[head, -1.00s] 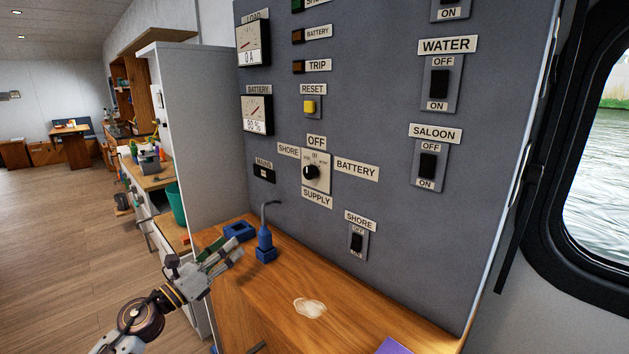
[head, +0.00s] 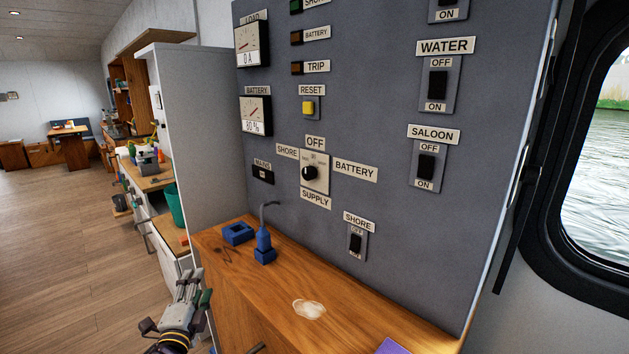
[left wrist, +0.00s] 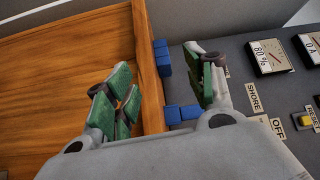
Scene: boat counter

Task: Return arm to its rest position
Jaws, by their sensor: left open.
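My left gripper (head: 190,287) is low in the head view, left of the wooden counter's front edge. It is open and empty. In the left wrist view its green-padded fingers (left wrist: 162,98) stand wide apart, with the counter edge and blue parts beyond them. My right gripper is in neither view. On the counter (head: 235,300) stand an upright blue plug (head: 264,245) with a grey cable and a blue socket block (head: 238,233). Both are apart from the gripper in the head view. The grey switch panel (head: 390,100) rises behind them.
A pale spill-like patch (head: 309,309) and a purple item (head: 391,347) lie on the counter. A white partition (head: 190,140) stands at the left. A workbench with a teal bin (head: 174,205) is beyond it. The wooden floor (head: 70,250) at left is clear.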

